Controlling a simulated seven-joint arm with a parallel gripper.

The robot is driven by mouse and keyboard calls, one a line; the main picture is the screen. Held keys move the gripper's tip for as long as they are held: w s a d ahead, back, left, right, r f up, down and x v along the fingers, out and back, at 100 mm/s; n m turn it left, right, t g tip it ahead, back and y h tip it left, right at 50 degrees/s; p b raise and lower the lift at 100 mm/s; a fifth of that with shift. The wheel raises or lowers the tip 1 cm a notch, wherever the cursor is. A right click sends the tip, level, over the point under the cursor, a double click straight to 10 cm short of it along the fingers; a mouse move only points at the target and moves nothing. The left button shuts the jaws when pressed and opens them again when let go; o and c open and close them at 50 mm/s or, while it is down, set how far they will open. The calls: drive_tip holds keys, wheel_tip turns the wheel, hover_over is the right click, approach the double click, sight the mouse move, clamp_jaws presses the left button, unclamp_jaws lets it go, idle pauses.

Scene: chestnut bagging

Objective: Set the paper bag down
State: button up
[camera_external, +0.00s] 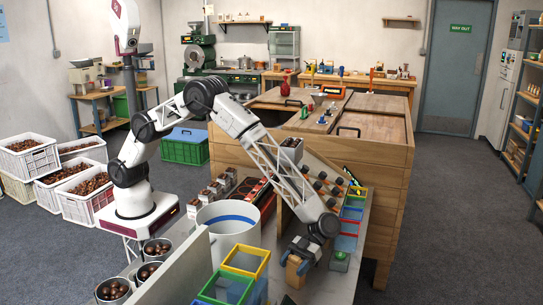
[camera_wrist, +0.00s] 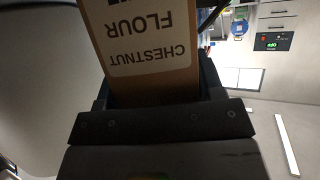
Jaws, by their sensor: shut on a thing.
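The brown paper bag (camera_wrist: 150,60) is printed CHESTNUT FLOUR on a pale label, which reads upside down in the wrist view. It stands between the two dark fingers of my gripper (camera_wrist: 156,88), which is shut on it. In the external view the bag (camera_external: 295,272) shows as a small brown shape below my gripper (camera_external: 300,258), over the grey worktop (camera_external: 335,283) at the front right. My wrist hides part of it. I cannot tell whether its base touches the worktop.
Colored bins (camera_external: 347,228) and a green-topped item (camera_external: 340,257) are close on the right. Some worktop in front looks clear.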

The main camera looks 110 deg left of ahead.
drive_tip(key=o, duration=1.1)
drive_tip(key=shift+w+a+r+n+t+h, duration=0.1)
drive_tip(key=shift+w+a+r+n+t, duration=0.4)
drive_tip(key=shift+r, duration=4.55)
drive_tip(key=shift+w+a+r+n+t+h, duration=0.15)
drive_tip(key=shift+a+r, duration=0.6)
drive_tip(key=shift+r, duration=4.35)
drive_tip(key=shift+w+a+r+n+t+h, duration=0.1)
drive_tip(key=shift+w+a+r+n+t, duration=0.35)
drive_tip(key=shift+r, duration=4.6)
drive_tip(key=shift+s+a, duration=0.1)
drive_tip(key=shift+a, duration=0.05)
